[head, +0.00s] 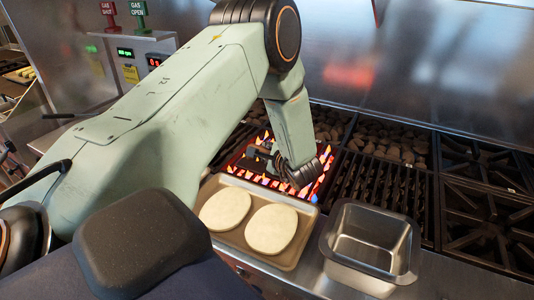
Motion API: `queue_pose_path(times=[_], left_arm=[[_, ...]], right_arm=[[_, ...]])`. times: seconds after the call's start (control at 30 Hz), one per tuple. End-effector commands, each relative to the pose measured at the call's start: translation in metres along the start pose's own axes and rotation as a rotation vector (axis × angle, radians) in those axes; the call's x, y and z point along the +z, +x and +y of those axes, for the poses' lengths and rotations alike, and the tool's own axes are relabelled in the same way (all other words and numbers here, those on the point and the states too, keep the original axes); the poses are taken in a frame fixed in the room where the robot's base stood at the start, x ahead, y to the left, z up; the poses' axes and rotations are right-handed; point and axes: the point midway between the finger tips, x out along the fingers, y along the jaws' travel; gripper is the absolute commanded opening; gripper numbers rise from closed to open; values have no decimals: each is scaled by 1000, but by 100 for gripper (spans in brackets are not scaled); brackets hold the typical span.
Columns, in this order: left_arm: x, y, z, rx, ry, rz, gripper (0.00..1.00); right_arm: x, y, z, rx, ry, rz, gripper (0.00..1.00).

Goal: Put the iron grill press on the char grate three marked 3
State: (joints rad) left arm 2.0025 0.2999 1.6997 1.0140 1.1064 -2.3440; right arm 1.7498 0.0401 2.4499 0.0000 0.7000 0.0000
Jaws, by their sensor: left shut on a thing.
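My left arm reaches across the picture, and its wrist bends down over a glowing char grate (318,188) with orange flames around its edges. My left gripper (264,156) is low over this grate, partly hidden by my own wrist. It is shut on a dark thing, which I take to be the iron grill press; its outline is hard to make out against the grate. I cannot tell whether the press touches the bars. No number 3 is readable on any grate. My right gripper is not in view.
A tan tray (226,236) with two pale flat rounds stands in front of the lit grate. An empty steel pan (373,241) is to its right. Dark grates (378,186) and burners (484,205) run right. A control box (135,57) stands at the back left.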

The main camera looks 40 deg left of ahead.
Motion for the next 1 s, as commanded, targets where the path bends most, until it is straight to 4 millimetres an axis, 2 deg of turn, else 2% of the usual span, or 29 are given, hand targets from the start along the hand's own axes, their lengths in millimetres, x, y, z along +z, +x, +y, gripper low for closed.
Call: queue_pose_path(times=[0.03,0.07,0.3,0.67,0.77,1.0], left_arm=[[0,0,-1,-2,0,0,0],[0,0,2,5,3,2,22],[0,0,2,5,3,1,42],[0,-5,1,4,3,2,42],[-1,-17,0,3,5,4,42],[0,-66,-1,0,7,4,42]], right_arm=[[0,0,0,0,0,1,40],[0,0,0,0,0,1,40],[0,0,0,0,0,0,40],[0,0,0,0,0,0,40],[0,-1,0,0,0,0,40],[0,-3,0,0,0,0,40]])
